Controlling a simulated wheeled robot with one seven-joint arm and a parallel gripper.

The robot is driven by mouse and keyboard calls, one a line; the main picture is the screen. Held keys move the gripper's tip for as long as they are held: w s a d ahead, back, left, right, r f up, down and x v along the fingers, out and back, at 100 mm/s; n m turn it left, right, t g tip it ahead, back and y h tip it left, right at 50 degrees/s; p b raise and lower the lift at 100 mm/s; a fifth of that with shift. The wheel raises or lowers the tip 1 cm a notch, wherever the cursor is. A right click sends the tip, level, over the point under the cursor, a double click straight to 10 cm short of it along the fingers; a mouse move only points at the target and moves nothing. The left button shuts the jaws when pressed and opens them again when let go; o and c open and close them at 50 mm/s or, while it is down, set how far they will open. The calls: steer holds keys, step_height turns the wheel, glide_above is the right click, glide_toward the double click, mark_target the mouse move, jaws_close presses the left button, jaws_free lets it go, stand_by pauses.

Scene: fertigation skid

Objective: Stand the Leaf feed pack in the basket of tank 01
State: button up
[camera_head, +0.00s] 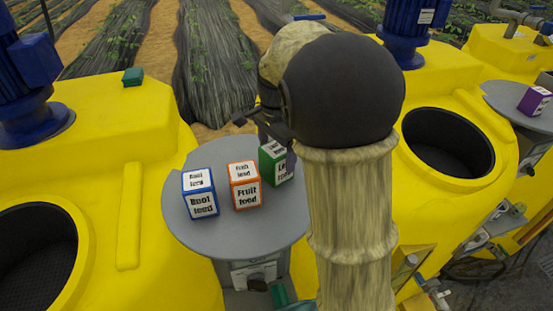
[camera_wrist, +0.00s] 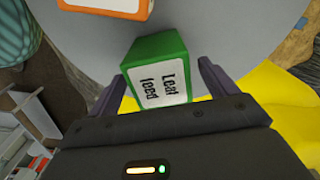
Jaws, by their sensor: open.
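The green Leaf feed pack (camera_head: 271,168) stands on a round grey table, at the right end of a row of three packs. In the wrist view the pack (camera_wrist: 158,72) lies between the two dark fingers of my gripper (camera_wrist: 164,74), which are open on either side of it. In the head view my gripper (camera_head: 277,148) is at the pack, partly hidden by my arm. Two yellow tanks show dark round basket openings, one at left (camera_head: 32,252) and one at right (camera_head: 448,143). I cannot read which is tank 01.
A blue Root feed pack (camera_head: 200,194) and an orange Fruit feed pack (camera_head: 244,187) stand left of the green pack on the grey table (camera_head: 240,240). A purple pack (camera_head: 534,101) sits on another grey table at far right. Blue motors (camera_head: 405,35) rise from the tanks.

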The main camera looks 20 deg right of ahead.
steer(key=shift+f, duration=1.2)
steer(key=c, duration=1.4)
step_height(320, 180, up, 10)
steer(key=shift+r+b, duration=0.1)
steer(key=shift+b, duration=0.8)
steer(key=shift+c, duration=0.2)
